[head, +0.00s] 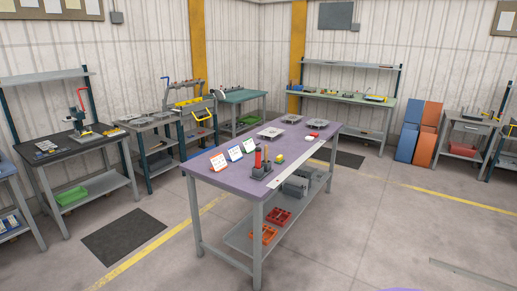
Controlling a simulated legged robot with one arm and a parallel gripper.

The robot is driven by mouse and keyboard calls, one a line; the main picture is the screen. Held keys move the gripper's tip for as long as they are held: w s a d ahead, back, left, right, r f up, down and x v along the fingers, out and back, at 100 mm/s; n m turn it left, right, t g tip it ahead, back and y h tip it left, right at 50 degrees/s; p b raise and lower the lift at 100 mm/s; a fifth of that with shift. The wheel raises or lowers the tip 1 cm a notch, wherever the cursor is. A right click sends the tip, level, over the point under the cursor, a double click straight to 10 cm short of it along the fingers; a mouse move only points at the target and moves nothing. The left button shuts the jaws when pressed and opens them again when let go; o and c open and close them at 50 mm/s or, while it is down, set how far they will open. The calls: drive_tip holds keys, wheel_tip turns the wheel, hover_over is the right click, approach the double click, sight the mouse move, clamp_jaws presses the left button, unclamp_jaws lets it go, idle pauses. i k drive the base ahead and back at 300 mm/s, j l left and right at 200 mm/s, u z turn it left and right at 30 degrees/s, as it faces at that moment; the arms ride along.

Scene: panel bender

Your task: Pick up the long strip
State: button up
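A long, thin pale strip (297,165) lies flat on the purple table (218,177), along its right edge. A second long, narrow grey strip (474,275) lies at the lower right, seemingly on the floor, and runs out of the picture. I cannot tell from this view which one is the task's strip. My gripper is not in view.
The table also bears small cards (235,153), a grey holder with red tools (262,165), a yellow block (280,159) and grey plates. Workbenches line the walls.

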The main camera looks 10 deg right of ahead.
sight(278, 180)
drive_tip(key=i+l+z, duration=0.2)
drive_tip(key=i+z, duration=0.25)
drive_tip(key=i, duration=0.5)
drive_tip(key=i+j+z, duration=0.1)
drive_tip(key=i+z, duration=0.3)
drive_tip(key=i, duration=0.6)
drive_tip(key=i+j+z, duration=0.1)
drive_tip(key=i, duration=0.4)
drive_tip(key=i+j, duration=0.25)
drive_tip(key=i, duration=0.2)
drive_tip(key=i+j+z, duration=0.15)
drive_tip(key=i, duration=0.35)
drive_tip(key=i+j+z, duration=0.1)
drive_tip(key=i+j, duration=0.2)
drive_tip(key=i, duration=0.15)
